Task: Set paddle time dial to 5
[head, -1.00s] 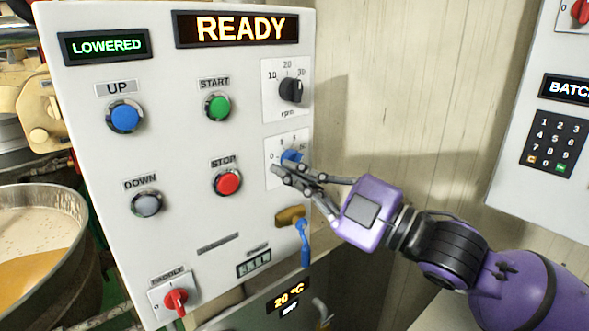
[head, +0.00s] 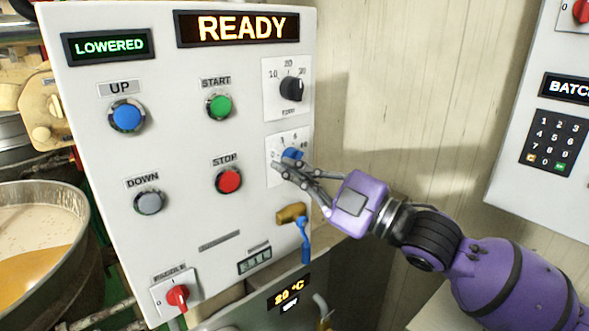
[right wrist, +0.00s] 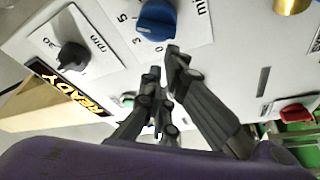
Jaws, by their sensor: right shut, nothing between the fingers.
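The paddle time dial is a blue knob (head: 292,154) on a white scale plate at the right side of the panel, under the black rpm knob. In the right wrist view the blue knob (right wrist: 156,20) is at the top, with 3, 5 and "min" printed around it. Its exact pointer setting is hard to read. My right gripper (head: 279,167) is shut and empty, with its fingertips in front of the lower part of the dial plate. In the right wrist view the fingertips (right wrist: 164,62) are just below the knob; I cannot tell whether they touch it. My left gripper is not in view.
The black rpm knob (head: 291,89) is above the dial. A red stop button (head: 229,180) is to the left, and a brass piece with a blue handle (head: 304,240) is below. A red paddle switch (head: 178,296) is at the lower left. A keypad panel (head: 553,140) is at far right.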

